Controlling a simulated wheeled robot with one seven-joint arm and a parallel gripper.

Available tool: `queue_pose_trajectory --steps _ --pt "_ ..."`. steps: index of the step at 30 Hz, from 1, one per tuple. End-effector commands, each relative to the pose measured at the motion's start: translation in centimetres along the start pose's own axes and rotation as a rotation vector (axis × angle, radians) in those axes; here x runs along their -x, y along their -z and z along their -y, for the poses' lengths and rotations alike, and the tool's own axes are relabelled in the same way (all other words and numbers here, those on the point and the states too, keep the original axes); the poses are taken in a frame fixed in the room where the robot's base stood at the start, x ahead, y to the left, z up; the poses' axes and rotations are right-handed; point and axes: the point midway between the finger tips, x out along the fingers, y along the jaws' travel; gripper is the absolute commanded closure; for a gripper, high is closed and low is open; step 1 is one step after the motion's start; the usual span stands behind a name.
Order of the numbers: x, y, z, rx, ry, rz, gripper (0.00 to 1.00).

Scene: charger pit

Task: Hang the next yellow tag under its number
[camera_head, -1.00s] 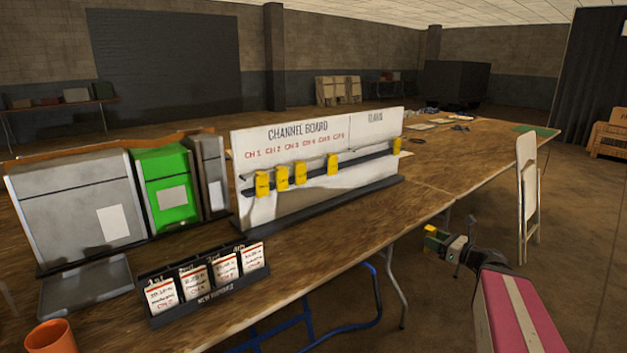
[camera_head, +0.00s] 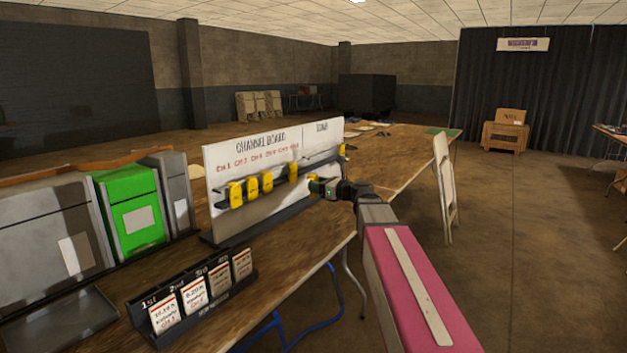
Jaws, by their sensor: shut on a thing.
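The white channel board (camera_head: 240,157) stands on the table, with a row of small red CH labels above a dark rail. Several yellow tags hang on the rail: one at the left end (camera_head: 235,195), two close beside it, and one further right (camera_head: 293,172) past a gap. Another yellow tag (camera_head: 341,151) is at the far right end, under the second heading. My gripper (camera_head: 315,184) is shut on a yellow tag (camera_head: 312,179), in front of the lower right part of the board. I cannot tell its distance from the rail. The jaws are small and partly hidden.
A dark rack (camera_head: 200,305) of cards marked 1st to 4th stands at the table's front. Left of the board are a green box (camera_head: 131,211) and grey boxes (camera_head: 52,250). A folding chair (camera_head: 445,185) stands right of the table.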

Motion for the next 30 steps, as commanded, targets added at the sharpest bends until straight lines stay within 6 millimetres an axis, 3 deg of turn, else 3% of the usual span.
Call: queue_pose_trajectory --steps 6,30 --pt "-1.7 -2.2 0.0 -0.001 0.006 0.007 0.77" --pt "-5.9 -2.3 0.1 -0.001 0.006 0.006 0.77"
